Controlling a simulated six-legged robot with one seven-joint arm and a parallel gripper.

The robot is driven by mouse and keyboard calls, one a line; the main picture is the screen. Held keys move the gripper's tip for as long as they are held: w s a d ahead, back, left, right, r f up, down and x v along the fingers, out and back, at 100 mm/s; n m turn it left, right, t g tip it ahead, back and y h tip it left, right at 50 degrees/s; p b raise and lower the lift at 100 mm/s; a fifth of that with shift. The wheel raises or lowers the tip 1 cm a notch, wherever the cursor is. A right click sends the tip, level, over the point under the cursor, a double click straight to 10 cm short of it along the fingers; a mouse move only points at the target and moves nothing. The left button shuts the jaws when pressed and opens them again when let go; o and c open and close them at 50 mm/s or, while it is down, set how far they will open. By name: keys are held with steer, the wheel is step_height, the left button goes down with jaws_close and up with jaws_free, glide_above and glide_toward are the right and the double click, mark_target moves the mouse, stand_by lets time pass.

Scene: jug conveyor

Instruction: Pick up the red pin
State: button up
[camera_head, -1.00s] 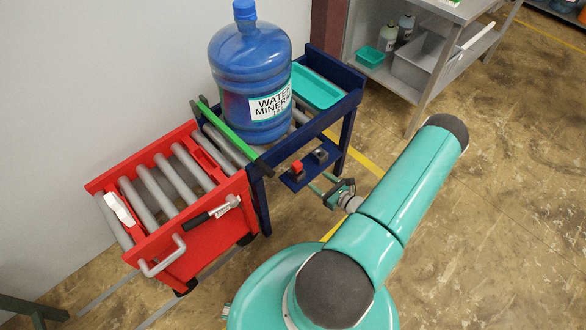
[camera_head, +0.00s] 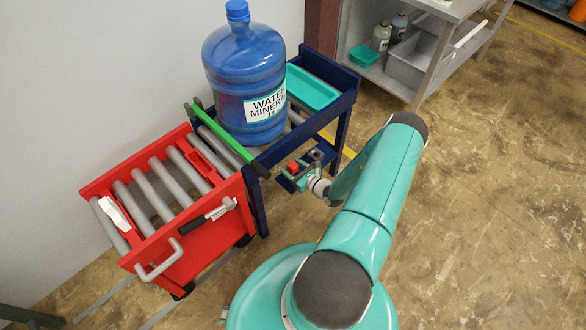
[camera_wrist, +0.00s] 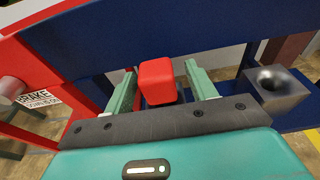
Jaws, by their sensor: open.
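The red pin (camera_wrist: 158,80) has a block-like red head and sits at the small blue shelf on the side of the blue conveyor frame. In the wrist view it stands between the two green fingers of my gripper (camera_wrist: 163,92), with a gap visible on each side. The fingers are open. The lower part of the pin is hidden behind the gripper body. In the head view the red pin (camera_head: 293,168) shows as a small red spot at my gripper (camera_head: 298,174).
A grey block with a round hole (camera_wrist: 276,86) stands right of the pin. The blue conveyor (camera_head: 340,97) carries a large blue water jug (camera_head: 243,75); a green bar (camera_head: 221,137) lies between it and the red roller cart (camera_head: 150,245). Open floor lies to the right.

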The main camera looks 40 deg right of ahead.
steer(key=c, duration=1.1)
